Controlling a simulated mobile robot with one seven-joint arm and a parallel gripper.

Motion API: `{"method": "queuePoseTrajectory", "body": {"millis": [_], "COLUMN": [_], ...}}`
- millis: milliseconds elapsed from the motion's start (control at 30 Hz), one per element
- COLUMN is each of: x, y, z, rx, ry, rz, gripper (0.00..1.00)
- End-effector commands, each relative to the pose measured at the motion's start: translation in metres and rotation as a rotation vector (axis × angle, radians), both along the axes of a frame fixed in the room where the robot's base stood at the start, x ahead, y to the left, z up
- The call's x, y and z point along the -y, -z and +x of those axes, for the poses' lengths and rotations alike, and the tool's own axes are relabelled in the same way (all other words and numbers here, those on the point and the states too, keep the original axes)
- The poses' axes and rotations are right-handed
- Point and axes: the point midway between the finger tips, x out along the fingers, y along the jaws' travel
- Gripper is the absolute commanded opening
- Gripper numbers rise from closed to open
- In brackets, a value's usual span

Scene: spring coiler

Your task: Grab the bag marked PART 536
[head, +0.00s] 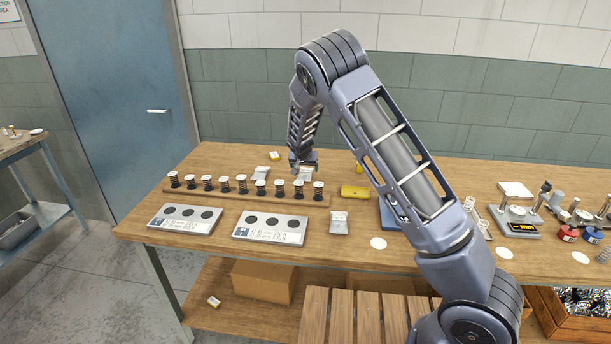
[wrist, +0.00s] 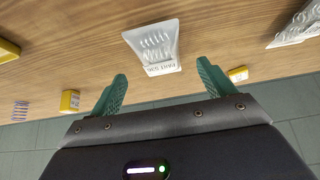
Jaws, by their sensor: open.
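A clear bag of small coils with a white label (wrist: 153,48) lies on the table in the wrist view. Its label appears upside down and seems to read PART 536. My gripper (wrist: 162,71) is open, its two green fingers apart on either side of the bag's label end, with nothing between the tips. In the head view my gripper (head: 303,158) is low over the back of the table, above this bag (head: 306,174), partly hiding it. A second bag (wrist: 296,26) is at the right of the wrist view, and left of my gripper in the head view (head: 262,171).
A third bag (head: 339,223) lies nearer the front. A rack of several springs (head: 245,196) stands in front of my gripper. Small yellow boxes (head: 275,156) and a yellow object (head: 355,192) lie nearby. Two grey panels (head: 270,228) are at the front.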

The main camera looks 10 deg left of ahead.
Motion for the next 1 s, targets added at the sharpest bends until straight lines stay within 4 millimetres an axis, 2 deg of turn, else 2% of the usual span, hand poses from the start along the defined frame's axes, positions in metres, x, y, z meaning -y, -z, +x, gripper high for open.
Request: {"method": "queuePoseTrajectory", "body": {"millis": [200, 300, 533, 567, 800, 1000], "x": [0.001, 0.001, 0.0, 0.0, 0.0, 0.0], "y": [0.028, 0.035, 0.037, 0.037, 0.037, 0.036], "z": [0.013, 0.018, 0.019, 0.019, 0.019, 0.019], "rx": [-0.001, -0.001, 0.0, 0.0, 0.0, 0.0], "ry": [0.001, 0.001, 0.0, 0.0, 0.0, -0.001], "rz": [-0.001, -0.001, 0.0, 0.0, 0.0, 0.001], "gripper": [0.82, 0.82, 0.82, 0.78, 0.31, 0.29]}}
